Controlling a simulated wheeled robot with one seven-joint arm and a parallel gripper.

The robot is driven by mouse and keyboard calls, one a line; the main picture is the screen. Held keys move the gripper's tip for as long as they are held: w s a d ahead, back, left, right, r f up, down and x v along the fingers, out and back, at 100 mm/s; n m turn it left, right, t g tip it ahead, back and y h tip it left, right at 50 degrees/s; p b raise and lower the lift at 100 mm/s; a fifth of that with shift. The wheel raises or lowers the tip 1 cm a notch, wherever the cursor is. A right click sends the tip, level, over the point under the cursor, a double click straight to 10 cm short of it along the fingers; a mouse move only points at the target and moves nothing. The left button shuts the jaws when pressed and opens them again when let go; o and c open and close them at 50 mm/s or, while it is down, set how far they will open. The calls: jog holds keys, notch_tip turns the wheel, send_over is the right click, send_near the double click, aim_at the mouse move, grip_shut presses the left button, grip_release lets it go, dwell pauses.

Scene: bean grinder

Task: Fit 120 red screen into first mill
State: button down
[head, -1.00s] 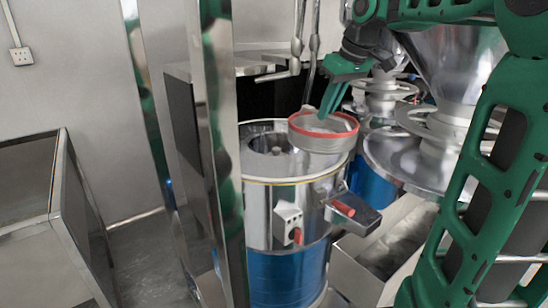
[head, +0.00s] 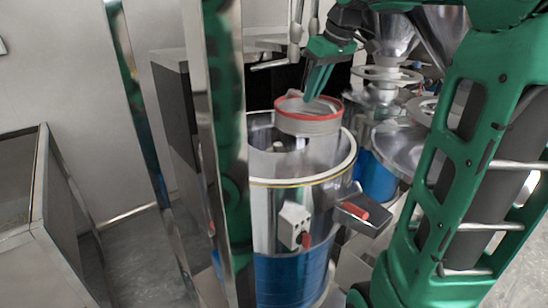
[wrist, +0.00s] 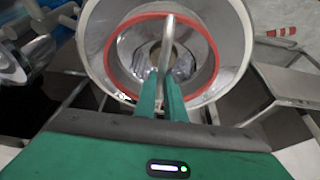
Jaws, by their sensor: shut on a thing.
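The red-rimmed screen (head: 309,115) is a short grey cylinder with a red ring round its top. My green gripper (head: 310,98) reaches down to it from above and is shut on its upper part. In the wrist view the red screen (wrist: 206,84) lies in front of my fingers (wrist: 166,75), which meet at a thin metal bar across it. The first mill (head: 290,215) is an open steel drum with a blue lower part. The screen is over the mill's opening, its top above the drum rim. Whether its bottom touches anything inside cannot be told.
A tall steel post (head: 219,150) stands at the left of the mill. A control box (head: 293,224) and a spout with a red handle (head: 352,211) stick out of the mill's front. Other steel hoppers (head: 398,146) stand behind at the right.

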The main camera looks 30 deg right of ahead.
jog(key=shift+w+a+f, duration=0.6)
jog(key=shift+w+f, duration=1.2)
jog(key=shift+w+a+f, duration=0.55)
jog(key=shift+w+f, duration=1.2)
jog(key=shift+w+a+f, duration=0.6)
jog(key=shift+w+f, duration=1.35)
jog(key=shift+f, duration=0.05)
jog(key=c, duration=1.8)
grip_release()
jog(key=shift+c, duration=0.2)
jog(key=shift+r, duration=0.2)
jog(key=v, duration=1.1)
jog(key=shift+s+r, duration=0.25)
jog(key=shift+r, duration=0.05)
